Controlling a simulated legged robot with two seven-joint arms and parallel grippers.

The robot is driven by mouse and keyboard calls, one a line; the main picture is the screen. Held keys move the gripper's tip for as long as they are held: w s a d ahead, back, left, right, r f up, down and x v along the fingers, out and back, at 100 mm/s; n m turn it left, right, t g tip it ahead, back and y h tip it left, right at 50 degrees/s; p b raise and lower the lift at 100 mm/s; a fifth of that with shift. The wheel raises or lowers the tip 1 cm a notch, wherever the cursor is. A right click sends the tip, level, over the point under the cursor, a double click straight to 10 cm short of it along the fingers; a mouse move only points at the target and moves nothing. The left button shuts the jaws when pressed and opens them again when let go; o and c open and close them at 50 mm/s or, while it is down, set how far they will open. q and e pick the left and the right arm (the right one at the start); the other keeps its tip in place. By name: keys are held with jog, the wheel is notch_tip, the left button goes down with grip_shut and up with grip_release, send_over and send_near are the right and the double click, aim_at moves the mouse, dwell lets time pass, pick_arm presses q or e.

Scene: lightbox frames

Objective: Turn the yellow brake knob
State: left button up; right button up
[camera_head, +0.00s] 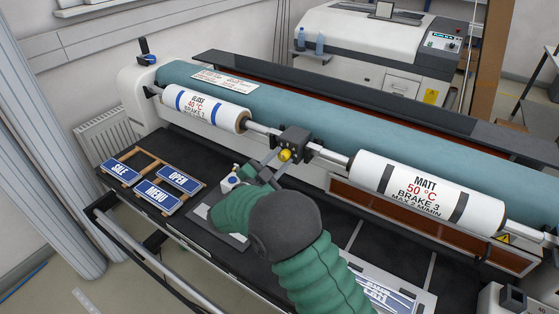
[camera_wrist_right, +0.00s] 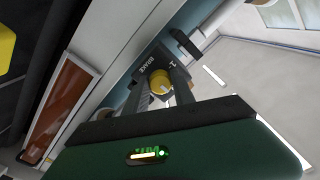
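The yellow brake knob (camera_head: 285,155) sits on the front of a dark block (camera_head: 296,138) on the roller shaft, between the two white rolls. In the right wrist view the knob (camera_wrist_right: 160,82) shows ahead, with a pale mark on its face, on the block lettered BRAKE (camera_wrist_right: 153,63). My right gripper (camera_head: 272,164) is open, its two fingers pointing at the knob. In the wrist view the fingers (camera_wrist_right: 163,88) lie on either side of the knob; I cannot tell whether they touch it. My left gripper is not in view.
The GLOSS roll (camera_head: 203,107) is left of the block and the MATT roll (camera_head: 425,192) right. The long teal roller (camera_head: 330,125) runs behind. Blue signs (camera_head: 174,180) lie on the dark bed at left.

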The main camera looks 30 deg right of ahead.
jog(key=o, duration=0.4)
jog(key=shift+w+d, duration=0.1)
jog(key=shift+d, duration=0.15)
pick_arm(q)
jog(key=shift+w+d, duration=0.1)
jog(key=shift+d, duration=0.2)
pick_arm(e)
jog(key=shift+o, duration=0.2)
jog(key=shift+d+f, duration=0.1)
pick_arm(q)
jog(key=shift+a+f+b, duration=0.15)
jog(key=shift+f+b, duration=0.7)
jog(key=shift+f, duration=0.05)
pick_arm(e)
jog(key=v, duration=1.6)
jog(key=shift+s+a, duration=0.25)
jog(key=shift+a, duration=0.05)
